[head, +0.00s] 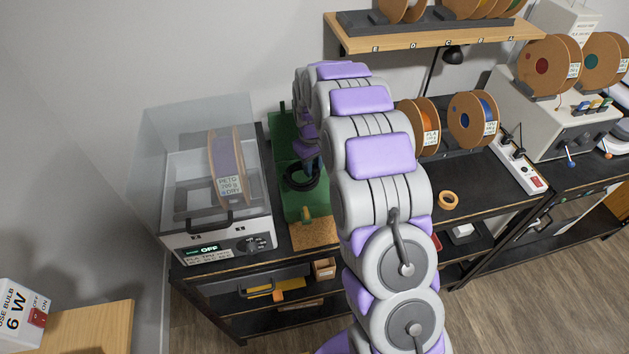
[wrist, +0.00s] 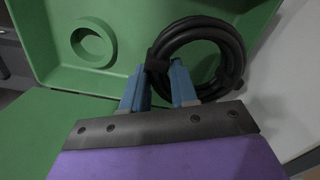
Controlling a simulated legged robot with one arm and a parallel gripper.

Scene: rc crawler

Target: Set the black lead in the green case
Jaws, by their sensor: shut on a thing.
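The black lead (head: 301,178) is a coil at the green case (head: 283,130) in the head view. In the wrist view the lead (wrist: 213,33) overlaps the right part of the green case (wrist: 45,50), near its side wall. I cannot tell whether it touches the case floor. My gripper (wrist: 163,72) has blue fingers shut on the lead, at a dark band on the coil's left side. A round green ring stands inside the case to the left of the lead. My arm hides part of the case in the head view.
A clear-lidded filament dryer (head: 215,225) stands left of the case. A cork mat (head: 314,234) lies in front of it. A shelf (head: 430,42) with spools hangs above.

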